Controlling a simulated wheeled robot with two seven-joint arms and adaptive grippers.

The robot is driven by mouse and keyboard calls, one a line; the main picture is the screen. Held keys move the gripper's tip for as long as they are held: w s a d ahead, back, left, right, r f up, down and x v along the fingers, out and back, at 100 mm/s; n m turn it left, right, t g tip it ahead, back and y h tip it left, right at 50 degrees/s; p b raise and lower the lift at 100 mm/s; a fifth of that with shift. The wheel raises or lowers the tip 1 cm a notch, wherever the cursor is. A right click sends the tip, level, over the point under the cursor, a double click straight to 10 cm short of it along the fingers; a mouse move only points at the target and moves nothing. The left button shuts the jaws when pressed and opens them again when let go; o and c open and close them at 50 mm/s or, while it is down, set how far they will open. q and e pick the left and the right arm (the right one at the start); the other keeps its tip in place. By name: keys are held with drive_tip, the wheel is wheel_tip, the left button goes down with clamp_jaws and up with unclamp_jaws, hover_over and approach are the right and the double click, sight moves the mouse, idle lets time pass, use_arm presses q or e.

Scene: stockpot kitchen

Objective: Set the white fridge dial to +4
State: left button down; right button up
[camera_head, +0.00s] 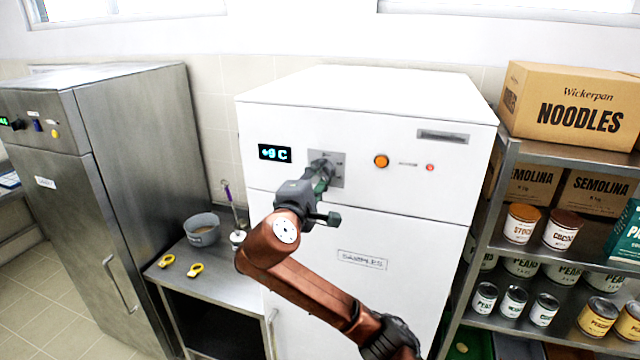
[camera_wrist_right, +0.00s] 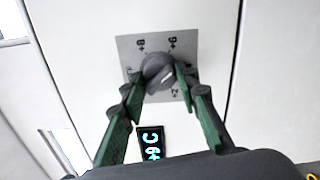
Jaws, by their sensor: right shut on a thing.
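The white fridge (camera_head: 440,160) stands in the middle of the head view. Its dial is mostly hidden there by my right gripper (camera_head: 322,178), which reaches the grey dial plate (camera_head: 339,180). In the right wrist view the round dark dial (camera_wrist_right: 157,69) sits on that plate (camera_wrist_right: 128,47), between the fingertips of my right gripper (camera_wrist_right: 158,84), which is shut on it. The fridge display (camera_head: 275,153) appears to read +9 C. It also shows in the wrist view (camera_wrist_right: 151,143). My left gripper is not in view.
An orange button (camera_head: 381,161) and a small red light (camera_head: 430,167) are right of the dial. A steel fridge (camera_head: 130,150) with its own dial stands left. A steel table (camera_head: 225,265) holds a pot and yellow items. Shelves (camera_head: 560,150) with cans and boxes stand right.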

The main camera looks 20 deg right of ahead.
drive_tip(key=m+b, duration=0.2)
drive_tip(key=m, duration=0.2)
drive_tip(key=shift+a+f+m, duration=0.1)
drive_tip(key=shift+f+m, duration=0.05)
drive_tip(key=shift+m, duration=0.15)
drive_tip(key=shift+m+b, duration=0.7)
drive_tip(key=shift+m, duration=0.9)
drive_tip(key=o, duration=1.2)
drive_tip(key=shift+r, duration=0.2)
drive_tip(key=shift+c, duration=0.2)
drive_tip(key=shift+s, duration=0.1)
drive_tip(key=v, duration=1.1)
drive_tip(key=shift+s+a, duration=0.25)
drive_tip(key=shift+s, duration=0.05)
